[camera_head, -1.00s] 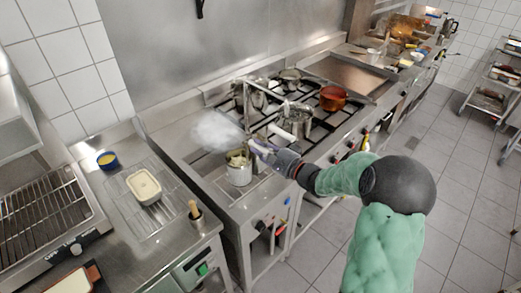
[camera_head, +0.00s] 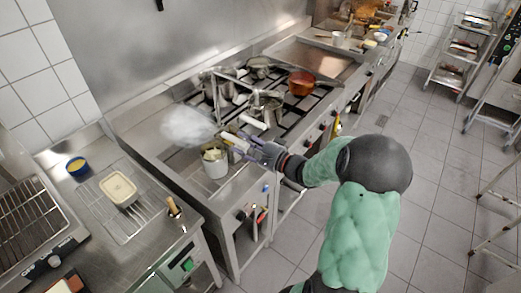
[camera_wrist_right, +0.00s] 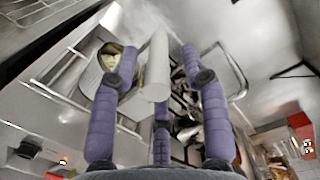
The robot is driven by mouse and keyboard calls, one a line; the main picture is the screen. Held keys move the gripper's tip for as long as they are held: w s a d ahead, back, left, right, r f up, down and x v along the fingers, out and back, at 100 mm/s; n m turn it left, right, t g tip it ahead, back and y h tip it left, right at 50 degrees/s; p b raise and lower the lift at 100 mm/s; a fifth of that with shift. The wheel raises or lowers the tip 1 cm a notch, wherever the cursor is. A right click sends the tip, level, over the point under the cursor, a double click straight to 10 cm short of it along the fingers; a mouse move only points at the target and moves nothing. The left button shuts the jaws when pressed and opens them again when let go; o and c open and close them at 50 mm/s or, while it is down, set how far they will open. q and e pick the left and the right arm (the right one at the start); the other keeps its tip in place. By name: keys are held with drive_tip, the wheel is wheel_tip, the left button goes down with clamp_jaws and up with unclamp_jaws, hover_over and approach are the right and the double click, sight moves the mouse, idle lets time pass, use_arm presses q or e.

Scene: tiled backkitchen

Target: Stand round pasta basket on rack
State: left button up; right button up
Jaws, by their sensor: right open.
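The round pasta basket (camera_head: 215,163) is a pale metallic cylinder with yellowish contents, standing upright at the steaming cooker left of the stove. In the right wrist view its round mouth shows behind the left finger (camera_wrist_right: 112,58). Its pale, thick handle (camera_wrist_right: 157,68) points between my right fingers. My right gripper (camera_head: 241,144) is open around the handle; whether the fingers touch it I cannot tell. A wire rack (camera_head: 122,222) lies on the left counter with a rectangular cream tub (camera_head: 119,189) on it. My left gripper is out of view.
Steam (camera_head: 188,126) hangs over the cooker. A blue bowl (camera_head: 77,166) and a holder with a wooden-handled tool (camera_head: 174,208) flank the rack. Steel pots (camera_head: 267,106) and an orange-red pot (camera_head: 301,83) stand on the stove. A grill (camera_head: 35,217) is far left.

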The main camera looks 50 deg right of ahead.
drive_tip(key=s+d+p, duration=0.1)
drive_tip(key=s, duration=0.6)
drive_tip(key=shift+s, duration=0.3)
